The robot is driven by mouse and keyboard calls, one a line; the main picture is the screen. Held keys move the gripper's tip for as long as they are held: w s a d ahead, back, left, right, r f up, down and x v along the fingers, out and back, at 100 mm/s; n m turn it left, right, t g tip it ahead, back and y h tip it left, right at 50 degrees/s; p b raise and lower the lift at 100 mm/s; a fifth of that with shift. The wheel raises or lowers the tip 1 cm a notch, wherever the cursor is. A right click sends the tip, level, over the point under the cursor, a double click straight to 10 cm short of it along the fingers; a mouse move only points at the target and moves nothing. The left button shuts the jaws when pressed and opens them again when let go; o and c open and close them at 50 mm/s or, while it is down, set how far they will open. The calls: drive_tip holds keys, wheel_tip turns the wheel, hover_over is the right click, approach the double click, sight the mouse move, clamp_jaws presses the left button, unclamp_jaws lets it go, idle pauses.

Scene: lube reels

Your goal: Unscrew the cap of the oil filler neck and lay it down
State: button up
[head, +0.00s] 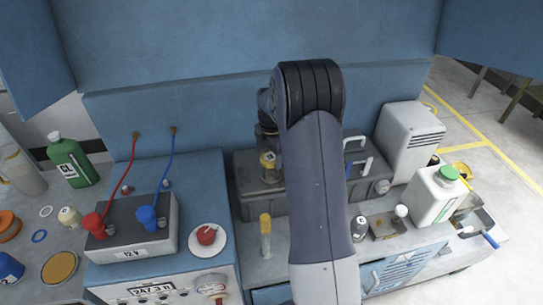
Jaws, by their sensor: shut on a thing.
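The oil filler neck (271,176) is a short stub on top of the dark grey box-shaped unit (248,200) at the middle of the bench. A yellow cap (267,159) with a pale mark is at the neck's top. My gripper (266,147) is dark, small in the picture and partly hidden behind my arm. It points down from above and is shut on the cap. I cannot tell whether the cap is still seated on the neck or slightly lifted.
A yellow-topped clear tube (265,240) stands in front of the unit. Left are a 12 V battery (130,235) with red and blue leads and a red knob (206,235).

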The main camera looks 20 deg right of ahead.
drive_tip(key=shift+s+f, duration=0.25)
drive_tip(key=shift+f, duration=0.1)
drive_tip(key=n, duration=0.5)
drive_tip(key=shift+w+a, duration=0.1)
drive_tip(key=n, duration=0.5)
drive_tip(key=shift+a+f, duration=0.1)
drive_tip(key=o, duration=0.6)
drive_tip(key=shift+c, duration=0.2)
drive_tip(key=o, duration=0.8)
drive_tip(key=shift+w+r, duration=0.25)
